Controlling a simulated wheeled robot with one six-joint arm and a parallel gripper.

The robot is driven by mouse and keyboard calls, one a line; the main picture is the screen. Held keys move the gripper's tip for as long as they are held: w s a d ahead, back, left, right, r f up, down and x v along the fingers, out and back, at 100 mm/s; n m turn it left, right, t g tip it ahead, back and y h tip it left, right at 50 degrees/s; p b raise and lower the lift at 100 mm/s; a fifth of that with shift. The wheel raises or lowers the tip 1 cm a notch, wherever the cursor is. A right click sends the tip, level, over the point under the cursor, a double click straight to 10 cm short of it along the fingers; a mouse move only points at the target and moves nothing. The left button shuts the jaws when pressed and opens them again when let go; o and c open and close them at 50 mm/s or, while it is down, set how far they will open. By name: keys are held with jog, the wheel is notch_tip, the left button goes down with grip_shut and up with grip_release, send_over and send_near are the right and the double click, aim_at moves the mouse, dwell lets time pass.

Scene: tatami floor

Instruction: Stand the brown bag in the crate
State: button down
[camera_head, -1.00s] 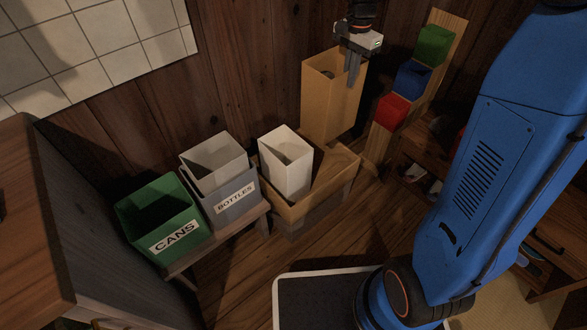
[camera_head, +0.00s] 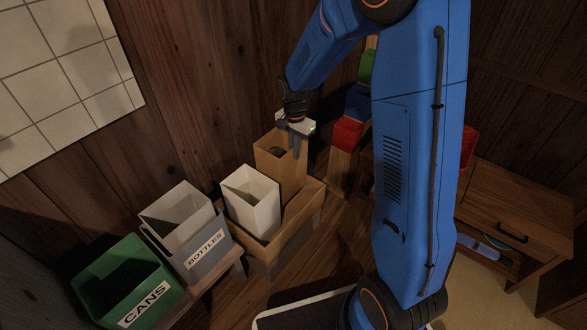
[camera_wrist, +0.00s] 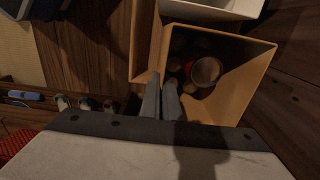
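The brown bag (camera_head: 284,172) stands upright in the right back part of the wooden crate (camera_head: 268,258), beside the white bag (camera_head: 262,208). Its lower end is hidden by the crate and the white bag, so I cannot tell if it touches the crate floor. My gripper (camera_head: 296,150) is at the bag's right rim, its fingers close together on the bag wall. In the wrist view the fingers (camera_wrist: 162,78) straddle one edge of the brown bag (camera_wrist: 232,92), which is open-topped with a reddish round item and several dim ones inside.
A grey bin marked BOTTLES (camera_head: 212,255), holding a whitish bag (camera_head: 178,218), and a green CANS bin (camera_head: 128,285) stand to the left. Red (camera_head: 346,134), blue and green boxes stand behind on the right. A wooden cabinet (camera_head: 515,215) is at right. The wooden wall is close behind.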

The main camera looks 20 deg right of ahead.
aim_at(295, 175)
jog(key=shift+f, duration=4)
jog(key=c, duration=2)
grip_release()
